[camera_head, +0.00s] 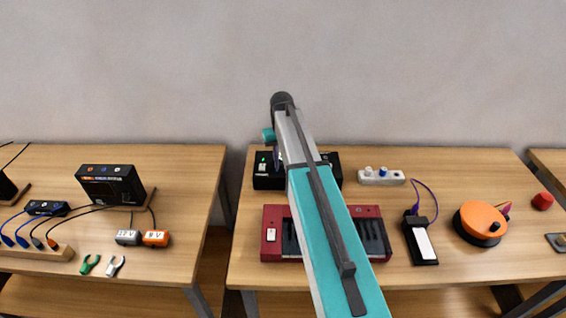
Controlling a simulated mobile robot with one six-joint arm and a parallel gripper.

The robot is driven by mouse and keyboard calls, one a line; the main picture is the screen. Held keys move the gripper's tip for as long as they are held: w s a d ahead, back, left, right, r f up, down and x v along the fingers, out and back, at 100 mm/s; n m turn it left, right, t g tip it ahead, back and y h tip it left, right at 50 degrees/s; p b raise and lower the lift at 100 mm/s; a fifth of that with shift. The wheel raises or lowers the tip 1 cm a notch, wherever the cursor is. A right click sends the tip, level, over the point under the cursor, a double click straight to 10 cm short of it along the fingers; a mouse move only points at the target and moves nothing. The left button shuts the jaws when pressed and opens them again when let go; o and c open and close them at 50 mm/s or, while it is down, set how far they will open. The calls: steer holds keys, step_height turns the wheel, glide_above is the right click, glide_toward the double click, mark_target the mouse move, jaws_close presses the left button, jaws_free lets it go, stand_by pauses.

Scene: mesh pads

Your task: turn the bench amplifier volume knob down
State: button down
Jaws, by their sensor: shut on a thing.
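A black box (266,183), which looks like the bench amplifier, stands at the back left of the middle table. A small green light and a pale part show on its left. Its right end shows on the other side of my arm, and the arm covers its middle. I cannot make out the volume knob. My grey and teal arm reaches up across the view to a dark wrist joint above the box. The fingers of my gripper are hidden behind the arm, so I cannot see what they touch.
A red keyboard (272,214) lies in front of the black box, partly under my arm. A separate left table (190,195) holds cabled devices.

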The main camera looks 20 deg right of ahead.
steer(key=n, duration=0.5)
steer(key=shift+s+f+b, duration=0.15)
steer(key=shift+s+b, duration=0.1)
steer(key=shift+b, duration=0.05)
steer(key=shift+n, duration=2.4)
steer(key=shift+d, duration=0.1)
steer(key=c, duration=1.5)
jaws_free()
steer(key=shift+c, duration=0.2)
steer(key=shift+w+r, duration=0.1)
steer(key=shift+r, duration=0.15)
